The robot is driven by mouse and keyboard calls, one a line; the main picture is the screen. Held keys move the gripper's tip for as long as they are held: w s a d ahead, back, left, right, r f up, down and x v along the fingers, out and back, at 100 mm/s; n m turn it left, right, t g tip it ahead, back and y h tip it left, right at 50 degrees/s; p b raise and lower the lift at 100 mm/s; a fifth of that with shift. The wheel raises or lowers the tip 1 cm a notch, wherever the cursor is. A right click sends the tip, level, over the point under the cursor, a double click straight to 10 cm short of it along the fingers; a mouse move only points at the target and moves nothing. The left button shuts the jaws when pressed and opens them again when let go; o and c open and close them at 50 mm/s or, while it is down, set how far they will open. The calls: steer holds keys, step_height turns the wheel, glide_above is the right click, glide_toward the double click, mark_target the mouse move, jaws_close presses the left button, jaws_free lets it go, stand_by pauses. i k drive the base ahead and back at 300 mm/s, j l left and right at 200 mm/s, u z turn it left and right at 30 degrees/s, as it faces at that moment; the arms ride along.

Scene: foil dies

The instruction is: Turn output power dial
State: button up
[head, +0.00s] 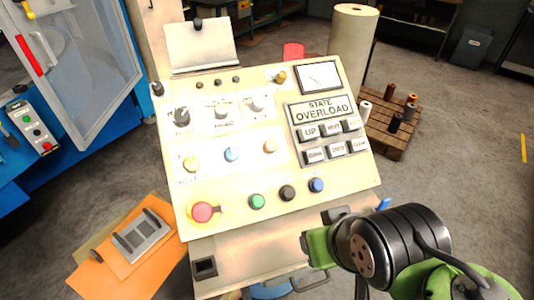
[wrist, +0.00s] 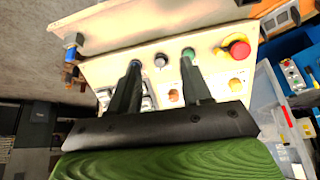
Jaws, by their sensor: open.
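The control panel (head: 240,178) has a top row of three dials: a dark left one (head: 181,117), a grey middle one (head: 222,110) and a pale right one (head: 257,104). Their labels are too small to read, so I cannot tell which is the output power dial. My gripper (wrist: 161,62) is open and empty in the wrist view, its two black fingers spread in front of the panel near the row of push buttons. In the head view its green body (head: 318,247) is at the panel's lower right, away from the top dials; its fingertips are not clear there.
Below the dials are yellow, blue and peach knobs, then a red button (head: 202,212) and green, black and blue buttons. A display reads "STATE OVERLOAD" (head: 321,109) above several keys. A pallet (head: 393,135) with spools stands right; a blue machine (head: 60,100) stands left.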

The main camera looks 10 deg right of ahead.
mark_target(271, 145)
steer(key=i+l+u, duration=0.25)
steer(key=l+u, duration=0.25)
steer(key=i+l+u, duration=0.1)
steer(key=l+u, duration=0.15)
steer(key=l, duration=0.1)
